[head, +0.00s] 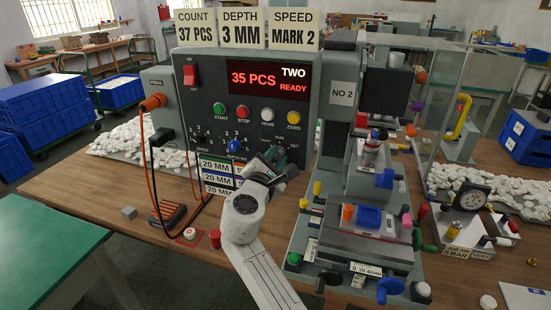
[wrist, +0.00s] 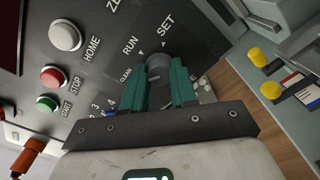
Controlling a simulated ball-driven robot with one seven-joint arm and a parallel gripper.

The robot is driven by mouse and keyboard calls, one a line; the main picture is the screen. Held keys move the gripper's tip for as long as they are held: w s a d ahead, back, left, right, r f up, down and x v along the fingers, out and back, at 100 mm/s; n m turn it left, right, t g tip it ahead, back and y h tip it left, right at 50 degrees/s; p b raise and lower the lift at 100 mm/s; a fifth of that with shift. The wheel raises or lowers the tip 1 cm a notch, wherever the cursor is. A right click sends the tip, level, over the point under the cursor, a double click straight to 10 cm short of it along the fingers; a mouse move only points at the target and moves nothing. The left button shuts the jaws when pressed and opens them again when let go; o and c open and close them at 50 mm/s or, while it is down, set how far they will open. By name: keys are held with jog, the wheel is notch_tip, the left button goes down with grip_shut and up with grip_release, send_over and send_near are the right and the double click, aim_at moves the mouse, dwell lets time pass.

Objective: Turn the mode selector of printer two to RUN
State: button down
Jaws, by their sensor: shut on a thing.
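Printer two (head: 342,93) has a grey front panel, and its display reads 35 PCS, TWO, READY. In the wrist view, the mode selector (wrist: 158,61) is a dark round knob on this panel, with the words CLEAN, RUN and SET around it. My gripper (wrist: 165,82) has its teal fingers on either side of the knob and is shut on it. The fingers hide much of the knob, so I cannot tell which word it points to. In the head view my gripper (head: 274,157) covers the selector at the panel's lower right.
Start (head: 219,109), stop (head: 243,112), home (head: 267,115) and zero (head: 293,118) buttons sit above the selector. A blue-capped knob (head: 235,145) is close on its left. The printing slide (head: 366,219) stands to the right. Orange and black cables hang at the left.

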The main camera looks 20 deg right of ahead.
jog(key=shift+f+m+b, duration=0.1)
jog(key=shift+m+b, duration=0.2)
jog(key=shift+b, duration=0.1)
jog(key=shift+f+m+b, duration=0.15)
jog(key=shift+m+b, duration=0.75)
jog(key=shift+b, duration=0.3)
jog(key=m+b, duration=0.2)
jog(key=b, duration=0.1)
jog(key=shift+m, duration=0.3)
jog(key=m+b, duration=0.5)
jog(key=shift+m+b, duration=0.9)
jog(key=shift+b, duration=0.05)
jog(key=c, duration=0.9)
grip_release()
jog(key=shift+r, duration=0.25)
